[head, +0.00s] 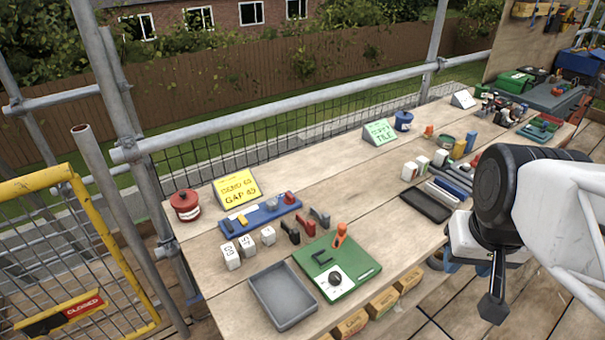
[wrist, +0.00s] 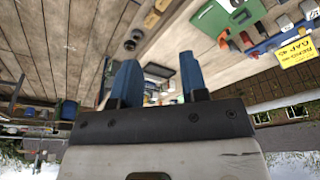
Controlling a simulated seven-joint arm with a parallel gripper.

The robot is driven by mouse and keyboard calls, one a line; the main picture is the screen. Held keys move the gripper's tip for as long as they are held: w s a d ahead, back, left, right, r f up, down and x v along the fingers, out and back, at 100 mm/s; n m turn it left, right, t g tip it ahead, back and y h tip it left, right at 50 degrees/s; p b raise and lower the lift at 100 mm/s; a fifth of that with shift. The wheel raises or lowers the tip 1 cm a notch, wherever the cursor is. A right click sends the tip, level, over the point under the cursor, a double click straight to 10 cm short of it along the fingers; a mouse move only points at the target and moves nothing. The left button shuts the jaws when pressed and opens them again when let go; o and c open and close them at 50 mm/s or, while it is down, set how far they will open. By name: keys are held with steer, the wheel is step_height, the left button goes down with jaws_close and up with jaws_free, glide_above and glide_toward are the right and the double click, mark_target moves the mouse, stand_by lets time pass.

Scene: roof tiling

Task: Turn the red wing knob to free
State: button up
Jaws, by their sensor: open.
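A small red knob (head: 289,198) stands at the right end of a blue board (head: 262,214) on the workbench. It looks like the red wing knob, but its wings are too small to make out. The blue board also carries yellow pieces and a grey round part. My gripper (wrist: 158,76) shows in the wrist view with two blue fingers spread apart and nothing between them. In the head view my arm is at the right, well away from the red knob. The blue board also shows at the upper right of the wrist view (wrist: 283,38).
A green board (head: 360,272) with an orange-handled piece and a grey tray (head: 283,296) lie in front of the blue board. White numbered blocks (head: 231,257), a red pot (head: 186,206) and a yellow sign (head: 238,188) are nearby. Scaffold rails run behind the bench.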

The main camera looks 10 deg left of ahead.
steer(key=w+a+n, duration=0.2)
steer(key=w+a, duration=0.3)
steer(key=w, duration=0.8)
steer(key=n+g, duration=0.3)
steer(key=n, duration=0.4)
glide_above(290, 194)
steer(key=f, duration=1.9)
steer(key=shift+s+d+f, duration=0.15)
steer(key=shift+s, duration=0.05)
steer(key=shift+w+a+f, duration=0.1)
steer(key=shift+a+f, duration=0.1)
steer(key=shift+a, duration=0.05)
steer(key=shift+f, duration=0.1)
steer(key=shift+f, duration=3.8)
jaws_close()
